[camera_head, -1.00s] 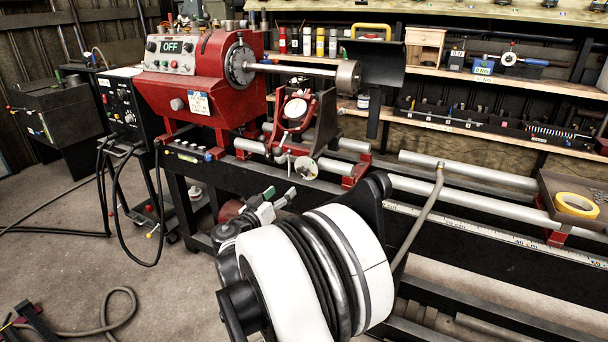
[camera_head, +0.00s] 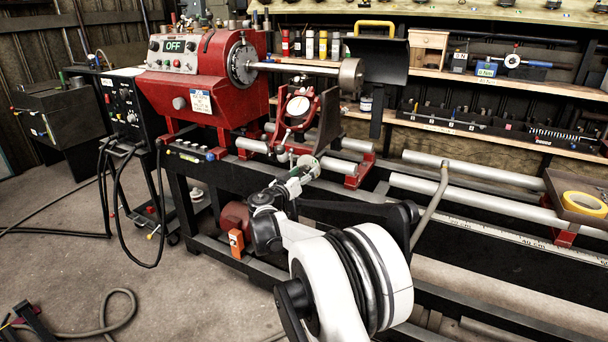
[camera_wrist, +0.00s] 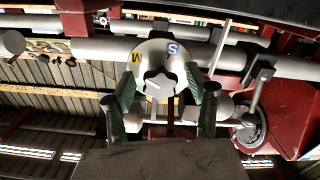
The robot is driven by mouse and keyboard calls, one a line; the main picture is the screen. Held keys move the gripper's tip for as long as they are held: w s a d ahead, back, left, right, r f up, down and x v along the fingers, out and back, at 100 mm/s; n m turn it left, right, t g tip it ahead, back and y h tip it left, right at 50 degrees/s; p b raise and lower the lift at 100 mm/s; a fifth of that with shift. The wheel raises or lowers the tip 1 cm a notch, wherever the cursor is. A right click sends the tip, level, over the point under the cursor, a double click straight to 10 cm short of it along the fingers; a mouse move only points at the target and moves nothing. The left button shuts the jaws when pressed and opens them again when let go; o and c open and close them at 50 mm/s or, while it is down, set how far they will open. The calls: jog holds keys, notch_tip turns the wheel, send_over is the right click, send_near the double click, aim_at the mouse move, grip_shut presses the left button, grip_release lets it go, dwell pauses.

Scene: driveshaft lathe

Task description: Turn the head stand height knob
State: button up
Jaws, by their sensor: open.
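A round pale dial plate (camera_wrist: 178,50) with a yellow M mark and a blue S mark fills the middle of the wrist view. A grey knob (camera_wrist: 158,83) with a white pointer line sits at its centre. In the head view the dial plate (camera_head: 308,166) is low on the red stand, partly covered by my gripper (camera_head: 291,183). In the wrist view my gripper (camera_wrist: 161,88) is open, with one green-padded finger on each side of the knob. I see gaps beside the knob; the depth between fingertips and knob is unclear.
The red headstock (camera_head: 212,82) with a panel reading OFF carries a shaft (camera_head: 305,68) above the dial. Silver rails (camera_head: 460,200) run behind my arm. A tray with yellow tape (camera_head: 584,203) is at right.

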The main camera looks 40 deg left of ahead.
jog(key=c, duration=1.2)
jog(key=n, duration=0.3)
jog(key=shift+n, duration=0.4)
jog(key=n, duration=0.4)
jog(key=shift+n, duration=0.3)
jog(key=n, duration=0.3)
jog(key=shift+d, duration=0.1)
jog(key=shift+r+n, duration=0.1)
jog(key=shift+n, duration=2)
